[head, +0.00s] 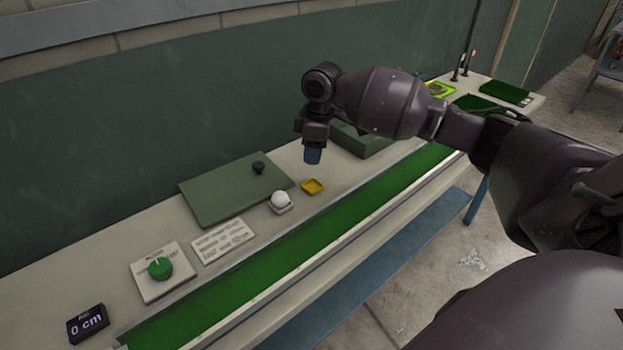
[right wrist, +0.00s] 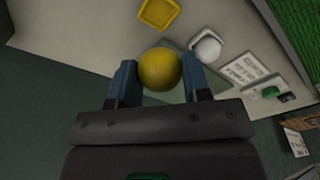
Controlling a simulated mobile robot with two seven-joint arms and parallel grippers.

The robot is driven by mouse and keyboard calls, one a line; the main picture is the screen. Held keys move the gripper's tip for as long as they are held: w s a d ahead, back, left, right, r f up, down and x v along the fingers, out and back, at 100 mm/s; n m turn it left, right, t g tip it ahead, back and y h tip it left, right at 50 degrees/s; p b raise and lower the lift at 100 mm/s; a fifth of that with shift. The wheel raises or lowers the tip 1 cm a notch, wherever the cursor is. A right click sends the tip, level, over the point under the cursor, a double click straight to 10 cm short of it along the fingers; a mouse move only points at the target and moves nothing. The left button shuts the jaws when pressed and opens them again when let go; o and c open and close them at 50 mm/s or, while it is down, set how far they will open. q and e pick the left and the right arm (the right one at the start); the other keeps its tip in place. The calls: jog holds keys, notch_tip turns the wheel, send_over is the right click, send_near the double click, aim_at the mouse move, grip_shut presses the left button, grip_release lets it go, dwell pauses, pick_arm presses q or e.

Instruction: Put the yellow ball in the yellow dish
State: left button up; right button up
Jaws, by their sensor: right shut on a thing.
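The yellow ball (right wrist: 160,69) is between the two blue fingers of my right gripper (right wrist: 158,80) in the right wrist view. The gripper is shut on it. In the head view the right gripper (head: 313,156) points down above the bench, and the ball is hidden there. The yellow dish (head: 313,187) is a small square dish on the bench, below the gripper and apart from it. It looks empty. It also shows at the top of the right wrist view (right wrist: 158,13). My left gripper is not in view.
A white ball (head: 281,199) sits in a pale dish beside the yellow dish. A green board with a black knob (head: 232,188) lies behind. A green turf strip (head: 300,245) runs along the bench front. A printed card, a green dial and a "0 cm" display stand at left.

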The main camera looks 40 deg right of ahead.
aim_at(312, 188)
notch_tip(312, 188, down, 2)
jog(key=shift+f, duration=0.55)
notch_tip(312, 188, down, 5)
jog(key=shift+r+b, duration=0.1)
jog(key=shift+b, duration=0.6)
jog(key=shift+f, duration=0.35)
jog(key=shift+r, duration=0.1)
jog(key=shift+f, duration=0.35)
